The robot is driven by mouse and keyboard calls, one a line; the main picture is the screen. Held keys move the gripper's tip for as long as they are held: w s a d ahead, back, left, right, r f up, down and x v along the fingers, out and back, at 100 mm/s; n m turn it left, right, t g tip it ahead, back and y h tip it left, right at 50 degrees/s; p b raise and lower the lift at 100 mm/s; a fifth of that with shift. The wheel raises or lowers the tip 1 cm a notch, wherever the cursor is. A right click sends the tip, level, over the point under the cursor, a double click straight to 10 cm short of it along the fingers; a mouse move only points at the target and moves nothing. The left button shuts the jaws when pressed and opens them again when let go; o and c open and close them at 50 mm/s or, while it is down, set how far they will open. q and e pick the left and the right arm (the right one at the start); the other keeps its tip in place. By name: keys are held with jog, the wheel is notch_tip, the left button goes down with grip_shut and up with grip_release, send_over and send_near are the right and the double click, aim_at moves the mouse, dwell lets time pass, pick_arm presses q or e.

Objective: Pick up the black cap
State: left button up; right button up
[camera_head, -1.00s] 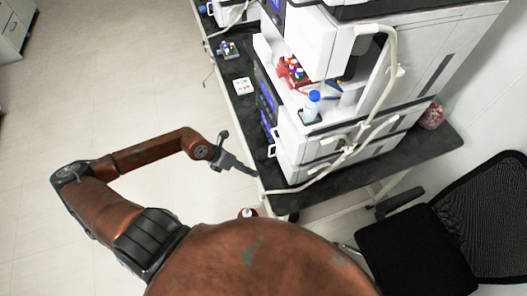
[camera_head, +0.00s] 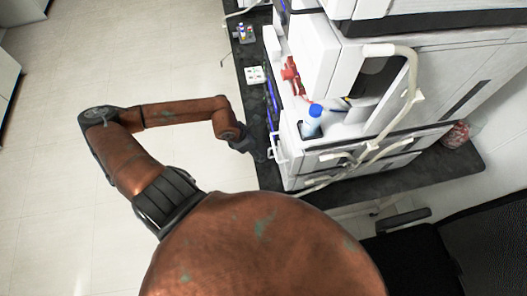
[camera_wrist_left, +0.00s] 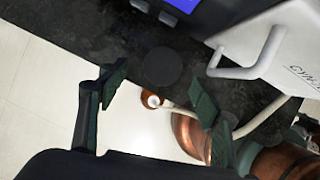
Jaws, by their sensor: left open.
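The black cap (camera_wrist_left: 163,66) shows in the left wrist view as a dark round disc on the black benchtop (camera_wrist_left: 70,22), close to the bench edge. It is hard to pick out from the dark top, and I cannot make it out in the head view. My left gripper (camera_wrist_left: 158,90) is open and empty, with one finger on each side of the picture and the cap between and just beyond the fingertips. In the head view my left gripper (camera_head: 256,150) is at the bench's left edge. My right gripper is not in view.
A white instrument stack (camera_head: 330,155) stands right beside the cap, with its handle (camera_wrist_left: 252,62) sticking out near the right finger. A blue-capped bottle (camera_head: 312,121) sits in the stack. A white rack (camera_head: 254,75) is farther back. A black chair (camera_head: 440,250) is at lower right.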

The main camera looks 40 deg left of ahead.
aim_at(261, 153)
pick_arm(q)
jog(key=x, duration=0.2)
jog(key=shift+w+d+f, duration=0.1)
jog(key=shift+d+f, duration=0.05)
jog(key=shift+f, duration=0.2)
jog(key=shift+w+f, duration=0.1)
jog(key=shift+f, duration=0.25)
jog(key=c, duration=0.6)
jog(key=shift+c, duration=0.8)
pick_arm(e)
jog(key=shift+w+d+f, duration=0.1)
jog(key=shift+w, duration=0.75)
